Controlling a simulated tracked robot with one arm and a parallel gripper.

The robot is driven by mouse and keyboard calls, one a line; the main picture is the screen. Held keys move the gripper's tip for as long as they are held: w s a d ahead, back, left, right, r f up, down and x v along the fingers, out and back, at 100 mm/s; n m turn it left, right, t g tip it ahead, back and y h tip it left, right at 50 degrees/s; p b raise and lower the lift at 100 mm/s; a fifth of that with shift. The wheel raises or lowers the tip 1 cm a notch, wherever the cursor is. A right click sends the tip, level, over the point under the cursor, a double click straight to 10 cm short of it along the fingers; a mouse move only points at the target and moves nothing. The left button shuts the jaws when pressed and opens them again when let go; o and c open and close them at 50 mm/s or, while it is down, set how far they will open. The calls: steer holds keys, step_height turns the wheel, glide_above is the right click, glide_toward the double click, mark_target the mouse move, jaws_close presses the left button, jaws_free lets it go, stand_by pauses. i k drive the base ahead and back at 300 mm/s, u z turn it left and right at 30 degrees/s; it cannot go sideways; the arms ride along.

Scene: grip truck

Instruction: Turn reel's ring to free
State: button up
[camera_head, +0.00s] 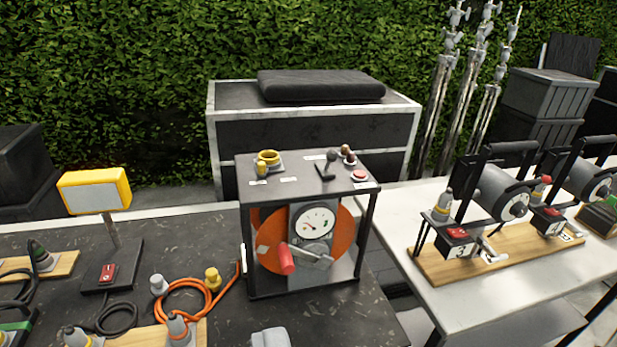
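The reel (264,252) is an orange drum in a black box frame on the dark table, with a round white gauge (318,222) and a red crank handle (286,258) on its front. A yellow ring (268,157) with a yellow knob (262,168) at its front left sits on the left of the box's top. Small white labels lie near it, too small to read. I cannot tell the ring's setting. My gripper is not recognisable in view. A grey shape (270,338) is cut off at the bottom edge; I cannot tell what it is.
A black lever (325,171) and a red button (359,175) are on the box's top right. An orange cable (190,293) coils left of the box, near a yellow lamp (95,191). Numbered reels (503,193) stand on the white table at right. The space above the box is clear.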

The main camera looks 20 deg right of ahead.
mark_target(264, 168)
steer(key=z, duration=0.35)
steer(key=k, duration=0.95)
steer(key=z, duration=0.45)
steer(key=i, duration=1.1)
steer(key=u, duration=0.7)
steer(key=i, duration=1.2)
steer(key=u, duration=0.7)
